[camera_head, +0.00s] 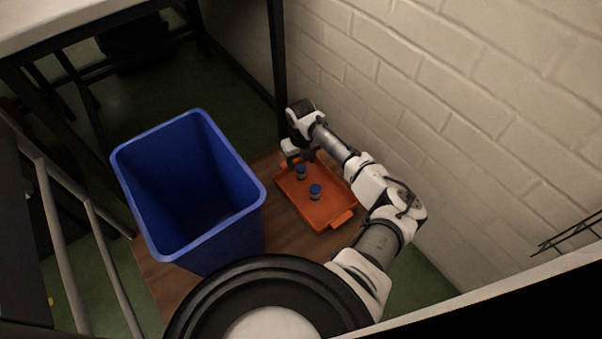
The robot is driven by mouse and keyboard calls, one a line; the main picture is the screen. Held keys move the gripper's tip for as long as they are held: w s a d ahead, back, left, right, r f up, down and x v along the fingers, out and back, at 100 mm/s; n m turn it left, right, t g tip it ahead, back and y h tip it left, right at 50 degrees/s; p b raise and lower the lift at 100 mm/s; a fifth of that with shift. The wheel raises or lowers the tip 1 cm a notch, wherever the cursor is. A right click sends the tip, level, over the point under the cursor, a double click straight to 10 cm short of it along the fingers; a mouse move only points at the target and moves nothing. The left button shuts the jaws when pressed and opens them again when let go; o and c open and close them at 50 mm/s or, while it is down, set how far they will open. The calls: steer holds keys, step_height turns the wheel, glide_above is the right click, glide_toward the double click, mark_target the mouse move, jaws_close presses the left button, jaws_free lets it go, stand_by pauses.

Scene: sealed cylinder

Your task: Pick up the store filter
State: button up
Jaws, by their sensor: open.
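Two small cylinders with blue tops and greyish sides stand upright on an orange tray (328,217). Either may be the store filter; I cannot tell which. One cylinder (301,172) is near the tray's far left part, and the other cylinder (315,192) is nearer its middle. My gripper (297,161) is open at the far end of the tray, just above and beside the farther cylinder. The fingers are small and dark here, and I cannot tell whether they touch it or stand around it. My arm runs along the tray's right side.
A tall blue bin (188,190), open and seemingly empty, stands left of the tray on the brown wooden surface (275,235). A white brick wall (460,110) rises close on the right. A table (60,25) with dark legs is at the upper left.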

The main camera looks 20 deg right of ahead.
step_height(320, 180, down, 6)
steer(key=shift+w+r+b, duration=0.1)
steer(key=shift+r+b, duration=0.05)
steer(key=shift+b, duration=0.75)
steer(key=c, duration=1)
steer(key=shift+c, duration=0.3)
steer(key=shift+r, duration=0.2)
